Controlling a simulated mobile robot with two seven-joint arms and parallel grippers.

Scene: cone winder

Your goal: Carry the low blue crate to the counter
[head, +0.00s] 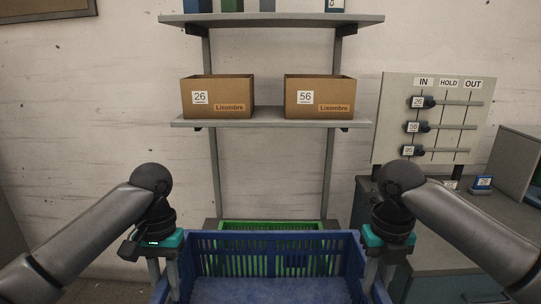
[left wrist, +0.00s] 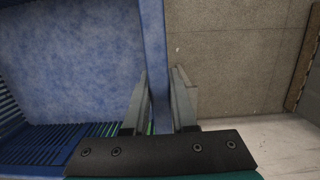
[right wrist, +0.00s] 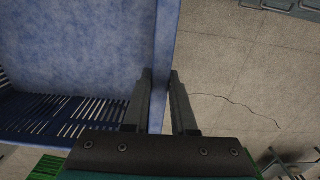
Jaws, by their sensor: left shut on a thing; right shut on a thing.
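The low blue crate (head: 270,242) is in front of me at the bottom of the head view, with slotted walls and an empty floor as far as it shows. My left gripper (head: 165,272) is shut on the crate's left side wall; in the left wrist view its fingers (left wrist: 160,95) stand on both sides of the blue rim. My right gripper (head: 382,265) is shut on the right side wall; in the right wrist view its fingers (right wrist: 160,92) straddle the rim (right wrist: 165,40). The counter (head: 440,228) is at the right, beyond my right arm.
A green crate (head: 315,225) is behind and below the blue crate. A shelf (head: 270,123) with two cardboard boxes (head: 217,97) (head: 319,97) stands against the wall. A board (head: 445,95) marked IN, HOLD and OUT rises at the counter. Open floor shows beside the crate in both wrist views.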

